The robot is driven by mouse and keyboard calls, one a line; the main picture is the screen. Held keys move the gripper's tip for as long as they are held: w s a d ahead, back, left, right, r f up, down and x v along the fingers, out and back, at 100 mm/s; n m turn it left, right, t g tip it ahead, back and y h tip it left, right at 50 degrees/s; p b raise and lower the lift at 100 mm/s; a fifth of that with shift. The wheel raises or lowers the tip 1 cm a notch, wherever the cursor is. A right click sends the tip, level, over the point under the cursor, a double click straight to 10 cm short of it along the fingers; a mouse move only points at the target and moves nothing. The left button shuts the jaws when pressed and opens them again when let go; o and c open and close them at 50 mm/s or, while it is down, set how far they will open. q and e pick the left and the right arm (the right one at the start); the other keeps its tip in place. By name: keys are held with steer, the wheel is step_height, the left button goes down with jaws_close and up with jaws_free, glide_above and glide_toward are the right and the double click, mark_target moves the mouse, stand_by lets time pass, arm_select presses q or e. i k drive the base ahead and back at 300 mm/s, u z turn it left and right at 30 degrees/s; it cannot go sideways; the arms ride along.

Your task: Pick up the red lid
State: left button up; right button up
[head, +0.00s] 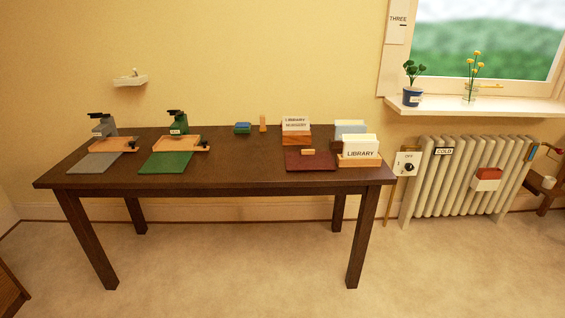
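A box with a red upper part (490,173) and a white lower part (485,185) is at the front of the radiator, on the right. The red part looks like a lid, but I cannot tell whether it is separate from the white part. A flat dark red piece (303,164) with a small wooden block on it lies on the table, left of the front LIBRARY card holder. I cannot tell whether it is a lid. Neither of my grippers shows in the head view.
The dark wooden table (235,170) carries two stamp-like devices on the left and card holders (358,161) on the right; its middle is mostly bare. The radiator (455,185) stands under a windowsill with plants. Dark furniture (10,292) is at lower left. The front floor is clear.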

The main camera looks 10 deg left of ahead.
mark_target(305, 160)
steer(key=u, duration=0.2)
steer(key=i, duration=1.6)
steer(key=u, duration=0.5)
